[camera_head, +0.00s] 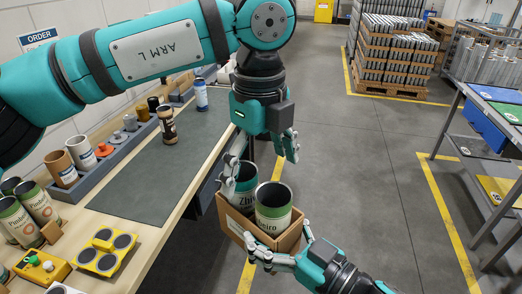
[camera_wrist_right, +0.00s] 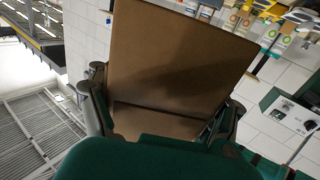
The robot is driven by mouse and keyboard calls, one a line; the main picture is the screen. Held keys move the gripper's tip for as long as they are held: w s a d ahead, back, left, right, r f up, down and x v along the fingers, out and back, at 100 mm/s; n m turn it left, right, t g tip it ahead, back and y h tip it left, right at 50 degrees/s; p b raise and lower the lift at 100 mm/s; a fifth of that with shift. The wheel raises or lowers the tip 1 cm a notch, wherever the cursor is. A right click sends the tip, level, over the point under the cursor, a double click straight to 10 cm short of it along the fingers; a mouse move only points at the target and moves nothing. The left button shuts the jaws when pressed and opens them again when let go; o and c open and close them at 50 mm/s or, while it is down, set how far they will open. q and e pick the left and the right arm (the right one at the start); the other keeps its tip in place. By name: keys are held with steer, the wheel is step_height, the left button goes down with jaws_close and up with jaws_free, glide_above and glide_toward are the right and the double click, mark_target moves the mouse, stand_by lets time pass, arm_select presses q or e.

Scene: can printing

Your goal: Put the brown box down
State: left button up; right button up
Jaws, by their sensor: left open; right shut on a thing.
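The brown box (camera_head: 290,240) is open-topped and hangs over the floor beside the table in the head view. Two green cans with pale labels stand in it, a left can (camera_head: 246,184) and a right can (camera_head: 273,212). My right gripper (camera_head: 281,249) is shut on the box's near side; the box (camera_wrist_right: 185,45) fills the middle of the right wrist view between the fingers. My left gripper (camera_head: 262,160) is open, pointing down over the box. One of its fingers overlaps the left can; I cannot tell whether they touch. The box's underside is hidden.
The table (camera_head: 133,248) has a dark mat (camera_head: 165,165), a grey rack (camera_head: 105,165) of cans, a brown can (camera_head: 167,125) and a yellow holder (camera_head: 105,250). Shelving (camera_head: 478,130) stands at right. Grey floor between is clear.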

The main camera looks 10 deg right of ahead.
arm_select(q)
step_height(320, 180, down, 9)
steer(key=shift+r, duration=0.1)
steer(key=shift+c, duration=0.3)
steer(key=c, duration=1.1)
steer(key=shift+c, duration=1.1)
arm_select(e)
steer(key=o, duration=1.1)
steer(key=shift+o, duration=0.2)
